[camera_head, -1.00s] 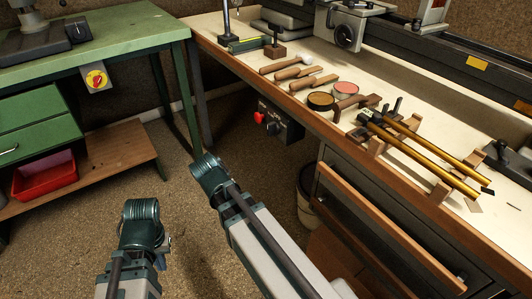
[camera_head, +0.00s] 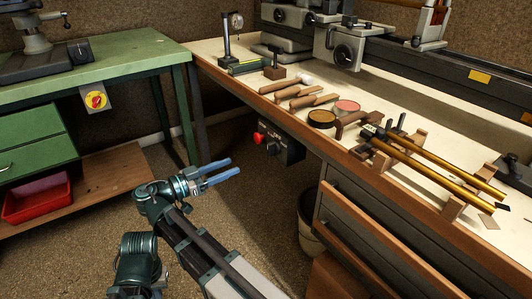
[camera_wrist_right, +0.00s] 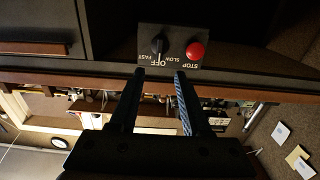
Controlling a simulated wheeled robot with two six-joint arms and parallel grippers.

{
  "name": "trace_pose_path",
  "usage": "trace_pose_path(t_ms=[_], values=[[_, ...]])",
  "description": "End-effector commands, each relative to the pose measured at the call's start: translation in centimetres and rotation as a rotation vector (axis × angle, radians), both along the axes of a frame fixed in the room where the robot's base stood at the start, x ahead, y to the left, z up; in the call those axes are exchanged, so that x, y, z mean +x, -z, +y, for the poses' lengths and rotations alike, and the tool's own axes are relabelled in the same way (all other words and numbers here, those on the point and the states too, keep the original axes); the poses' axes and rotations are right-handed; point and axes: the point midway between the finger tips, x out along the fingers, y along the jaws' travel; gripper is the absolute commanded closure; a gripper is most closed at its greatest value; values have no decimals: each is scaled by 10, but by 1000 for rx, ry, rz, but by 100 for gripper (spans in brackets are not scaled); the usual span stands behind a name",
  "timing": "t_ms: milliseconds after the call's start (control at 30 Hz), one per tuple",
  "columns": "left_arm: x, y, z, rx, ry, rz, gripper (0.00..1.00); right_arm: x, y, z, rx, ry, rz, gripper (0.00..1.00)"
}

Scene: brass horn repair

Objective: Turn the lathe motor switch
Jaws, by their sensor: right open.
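The lathe motor switch is a dark rotary knob (camera_head: 272,148) on a black control box (camera_head: 293,150) under the front edge of the right bench. In the right wrist view the knob (camera_wrist_right: 158,46) appears upside down, with OFF, FAST and SLOW lettering around it. A red STOP button (camera_head: 258,138) sits beside it, also clear in the wrist view (camera_wrist_right: 195,51). My right gripper (camera_head: 234,166) is open and empty. Its blue fingers point at the box, apart from it. In the wrist view the fingertips (camera_wrist_right: 160,73) lie just below the knob. My left gripper is out of view.
The wooden bench edge (camera_head: 330,143) overhangs the box. A green table (camera_head: 110,55) with a red-knobbed switch (camera_head: 95,100) stands left. Floor between them is clear.

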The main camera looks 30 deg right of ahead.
Motion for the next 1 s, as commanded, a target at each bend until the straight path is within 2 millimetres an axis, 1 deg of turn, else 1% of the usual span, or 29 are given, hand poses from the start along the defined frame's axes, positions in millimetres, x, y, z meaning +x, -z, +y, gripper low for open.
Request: trace_pose_path(t_ms=[167, 500, 600, 800, 1000], values=[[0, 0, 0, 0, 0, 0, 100, 0, 0, -19, 2, 3, 2, 52], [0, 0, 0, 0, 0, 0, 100, 5, 1, -87, 3, 4, 4, 52], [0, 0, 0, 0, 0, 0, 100, 7, 1, -104, 3, 3, 4, 52], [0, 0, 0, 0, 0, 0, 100, 10, 1, -128, 3, 1, 4, 52], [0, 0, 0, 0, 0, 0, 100, 10, 1, -137, 3, 1, 5, 52]])
